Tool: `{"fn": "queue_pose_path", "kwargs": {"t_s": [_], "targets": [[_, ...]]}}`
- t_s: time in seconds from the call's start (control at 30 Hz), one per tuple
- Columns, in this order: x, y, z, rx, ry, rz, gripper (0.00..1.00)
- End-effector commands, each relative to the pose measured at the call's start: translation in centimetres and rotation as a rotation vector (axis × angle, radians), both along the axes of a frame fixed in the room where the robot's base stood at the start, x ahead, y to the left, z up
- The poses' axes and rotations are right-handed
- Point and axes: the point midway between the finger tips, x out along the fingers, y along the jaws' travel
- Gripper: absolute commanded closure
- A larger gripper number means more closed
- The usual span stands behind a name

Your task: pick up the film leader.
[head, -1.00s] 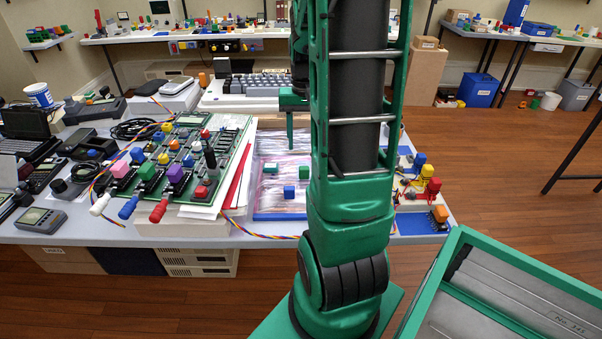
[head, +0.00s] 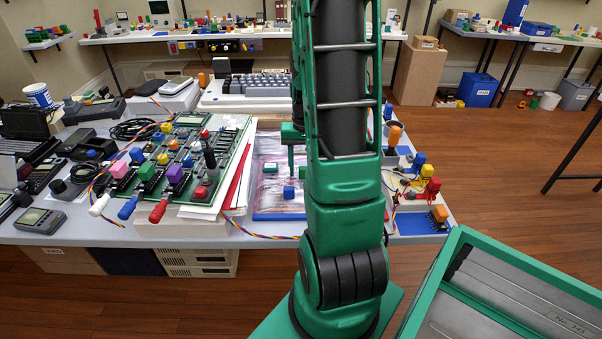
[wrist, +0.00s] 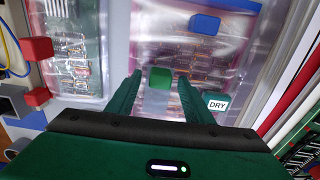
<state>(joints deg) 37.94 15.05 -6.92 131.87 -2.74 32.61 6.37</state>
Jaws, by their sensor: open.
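No thing here is plainly a film leader; I cannot tell which one it is. A small green block (wrist: 160,79) lies on a clear plastic bag (wrist: 150,20) holding a circuit board. My gripper (wrist: 159,74) is open over the bag, its two fingers on either side of the green block; I cannot tell if they touch it. A blue block (wrist: 204,23) lies farther up in the wrist view, and a teal block marked DRY (wrist: 217,101) lies beside the right finger. In the head view the blue block (head: 289,192) shows beside my arm; the green block is hidden there.
A large green circuit board (head: 190,165) with colored knobs stands left of the bag on white papers. A keyboard (head: 255,87) is behind. Red and yellow parts (head: 430,187) crowd the table's right end. A green-rimmed tray (head: 480,237) is at lower right.

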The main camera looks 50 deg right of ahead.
Motion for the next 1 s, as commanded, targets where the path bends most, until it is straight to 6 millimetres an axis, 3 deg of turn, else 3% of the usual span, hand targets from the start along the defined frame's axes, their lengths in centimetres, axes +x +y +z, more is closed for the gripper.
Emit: {"fn": "queue_pose_path", "kwargs": {"t_s": [0.17, 0.33, 0.77, 1.0], "targets": [[0.0, 0.0, 0.0, 0.0, 0.0, 0.0, 0.53], [0.0, 0.0, 0.0, 0.0, 0.0, 0.0, 0.92], [0.0, 0.0, 0.4, -0.001, -0.001, 0.001, 0.92], [0.1, 0.0, 3.3, -0.003, -0.004, 0.002, 0.92]]}}
